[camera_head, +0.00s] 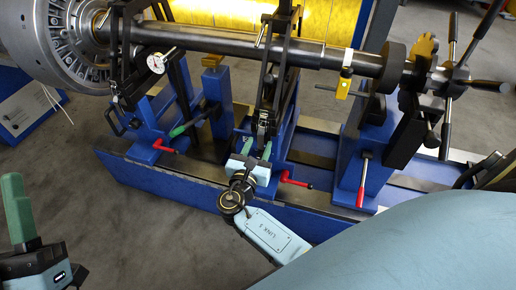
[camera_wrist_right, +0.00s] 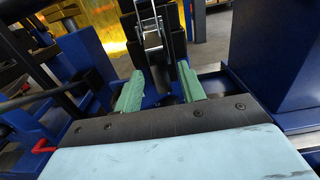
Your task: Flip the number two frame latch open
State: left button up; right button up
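My right gripper (camera_head: 257,148) is at the middle black frame (camera_head: 277,75), just below its metal latch (camera_head: 263,118). In the right wrist view its two green fingers (camera_wrist_right: 160,90) stand apart with nothing between them. The silver latch (camera_wrist_right: 152,38) hangs on the black frame ahead of the fingertips, apart from them, and appears upright against the frame. No number shows on the frames. Another black frame (camera_head: 122,60) stands to the left. My left gripper (camera_head: 17,212) is at the lower left edge, away from the machine; its opening cannot be judged.
A long shaft (camera_head: 220,42) with a large rotor disc (camera_head: 65,40) lies across the blue stands. A dial gauge (camera_head: 157,63) sits by the left frame. Red-handled levers (camera_head: 298,181) and (camera_head: 363,183) stick out in front. Bare floor is at the lower left.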

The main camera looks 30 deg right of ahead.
jog(key=shift+c, duration=0.3)
grip_shut()
